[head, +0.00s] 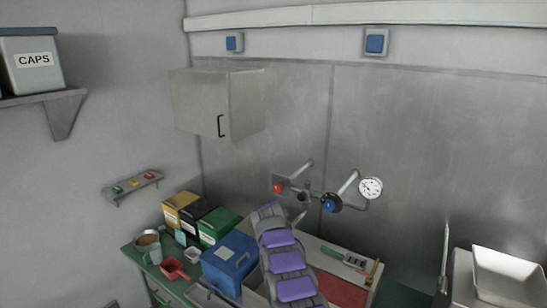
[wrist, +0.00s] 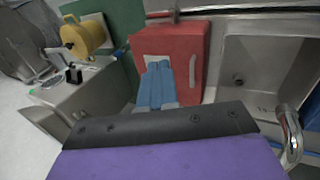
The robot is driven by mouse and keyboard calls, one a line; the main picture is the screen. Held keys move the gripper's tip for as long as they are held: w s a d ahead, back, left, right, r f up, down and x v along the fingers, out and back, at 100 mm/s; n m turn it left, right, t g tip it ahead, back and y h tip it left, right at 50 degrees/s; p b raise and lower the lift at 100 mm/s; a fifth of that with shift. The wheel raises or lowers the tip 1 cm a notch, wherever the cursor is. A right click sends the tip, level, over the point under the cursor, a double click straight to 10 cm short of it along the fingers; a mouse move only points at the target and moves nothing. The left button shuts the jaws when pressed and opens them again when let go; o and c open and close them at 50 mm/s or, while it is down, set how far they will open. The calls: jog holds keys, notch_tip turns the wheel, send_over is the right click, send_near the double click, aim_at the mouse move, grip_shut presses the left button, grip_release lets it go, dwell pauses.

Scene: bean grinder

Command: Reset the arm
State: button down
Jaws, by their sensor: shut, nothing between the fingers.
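My arm (head: 285,262), with purple panels, rises from the bottom of the head view in front of the counter. My gripper is not clearly visible there. In the wrist view my gripper (wrist: 159,68) shows as two blue fingers lying together, shut with nothing between them. The fingers point toward a red box (wrist: 190,52) with a grey patch on its face. I cannot tell whether they touch it.
A sink (wrist: 262,70) lies right of the red box, with a faucet (wrist: 288,130). A grey machine with a yellow drum (wrist: 88,36) stands left. The head view shows a blue bin (head: 230,262), wall cabinet (head: 200,103), red valve (head: 278,187), blue valve (head: 329,204) and gauge (head: 370,188).

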jog(key=s+d+r+n+y+b, duration=0.1)
jog(key=s+d+r+b, duration=0.2)
jog(key=s, duration=0.5)
jog(key=s+d+r+n+y+b, duration=0.1)
jog(key=s+d+r+n+b, duration=0.15)
jog(key=s+b, duration=0.4)
jog(key=s+d+r+n+b, duration=0.1)
jog(key=s+d+r+b, duration=0.15)
jog(key=s, duration=0.65)
jog(key=s+f+n+y+b, duration=0.1)
jog(key=s+f+b, duration=0.3)
jog(key=s, duration=1)
jog(key=s+f+n+t+y+b, duration=0.1)
jog(key=s+f+b, duration=0.4)
jog(key=s, duration=0.9)
notch_tip(320, 180, down, 2)
jog(key=shift+a+f, duration=0.1)
jog(key=shift+a, duration=0.05)
